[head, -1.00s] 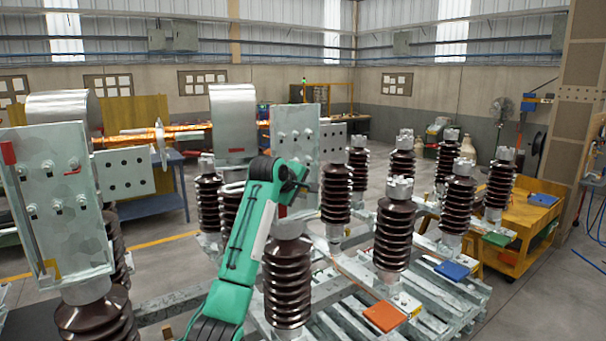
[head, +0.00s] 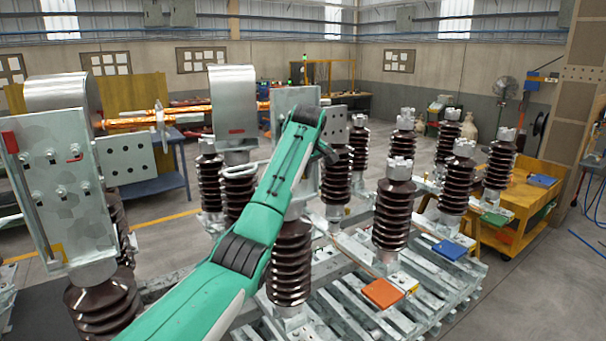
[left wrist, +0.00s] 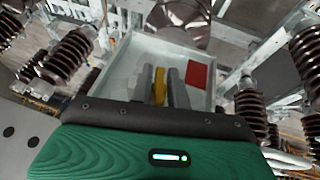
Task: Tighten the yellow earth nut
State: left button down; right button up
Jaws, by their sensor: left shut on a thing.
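My left gripper (left wrist: 164,88) shows in the left wrist view with its two grey fingers shut on a yellow piece, which I take to be the yellow earth nut (left wrist: 160,78). It sits within a pale metal plate with raised edges (left wrist: 120,62), and a red patch (left wrist: 197,76) is on the plate right of the fingers. The fingers hide part of the yellow piece, so I cannot tell how it is seated. In the head view my green left arm reaches to the middle metal plate (head: 296,97); the fingertips and the nut are hidden there. My right gripper is not in view.
A similar bolted plate (head: 62,180) stands on a brown insulator (head: 105,305) at left. Several ribbed insulators (head: 393,215) stand at right on a galvanised frame, with orange (head: 383,293) and blue (head: 450,249) pads nearby. A yellow bench (head: 520,205) is at far right, with open floor around it.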

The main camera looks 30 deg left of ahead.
pick_arm(q)
jog(key=shift+f+g, duration=0.15)
jog(key=shift+g, duration=0.15)
dwell(0.4)
jog(key=c, duration=1.4)
grip_release()
